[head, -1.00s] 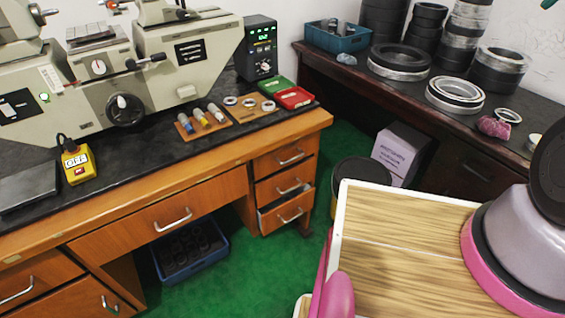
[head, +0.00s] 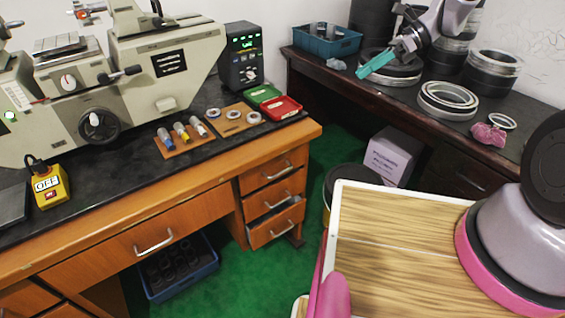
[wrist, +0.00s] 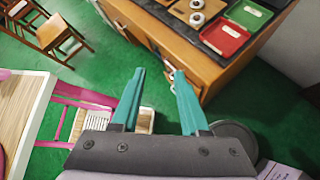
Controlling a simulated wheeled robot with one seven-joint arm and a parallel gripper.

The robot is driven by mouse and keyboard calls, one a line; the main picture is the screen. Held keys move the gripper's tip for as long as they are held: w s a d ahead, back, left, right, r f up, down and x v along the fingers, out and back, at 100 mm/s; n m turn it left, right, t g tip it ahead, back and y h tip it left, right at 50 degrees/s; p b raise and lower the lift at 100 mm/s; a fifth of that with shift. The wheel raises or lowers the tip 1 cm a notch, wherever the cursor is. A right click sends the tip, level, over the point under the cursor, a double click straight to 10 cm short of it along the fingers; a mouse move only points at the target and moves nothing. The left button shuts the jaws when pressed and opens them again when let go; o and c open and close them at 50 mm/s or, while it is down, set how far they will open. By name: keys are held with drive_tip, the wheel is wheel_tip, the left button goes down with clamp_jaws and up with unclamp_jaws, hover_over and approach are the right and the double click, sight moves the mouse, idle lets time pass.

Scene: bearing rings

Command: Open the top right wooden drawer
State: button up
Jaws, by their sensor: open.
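The top right wooden drawer (head: 268,173) is the uppermost of three drawers at the right end of the wooden desk. It looks shut, with a curved metal handle (head: 278,171) across its front. My gripper (head: 365,72) is at the upper right of the head view, up and to the right of the drawer in the picture, apart from it. Its teal fingers are spread and empty in the wrist view (wrist: 159,72). There the desk's drawer end lies beyond the fingertips, and the fingers partly hide the drawer fronts.
A red tray (head: 283,108) and green tray (head: 263,94) sit on the desk corner. A dark table (head: 440,120) with bearing rings stands right. Green floor lies between.

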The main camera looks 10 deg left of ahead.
drive_tip(key=a+f+m+g+y, duration=0.1)
drive_tip(key=a+f+m+y, duration=0.2)
drive_tip(key=f, duration=0.5)
drive_tip(key=a+f+m+y, duration=0.1)
drive_tip(key=a+f+m, duration=0.35)
drive_tip(key=f, duration=0.35)
drive_tip(key=m+t+y, duration=0.2)
drive_tip(key=m+t, duration=0.1)
drive_tip(key=m, duration=0.8)
approach(283, 171)
drive_tip(key=x, duration=1)
drive_tip(key=shift+a+f, duration=0.1)
drive_tip(key=shift+f, duration=0.15)
clamp_jaws()
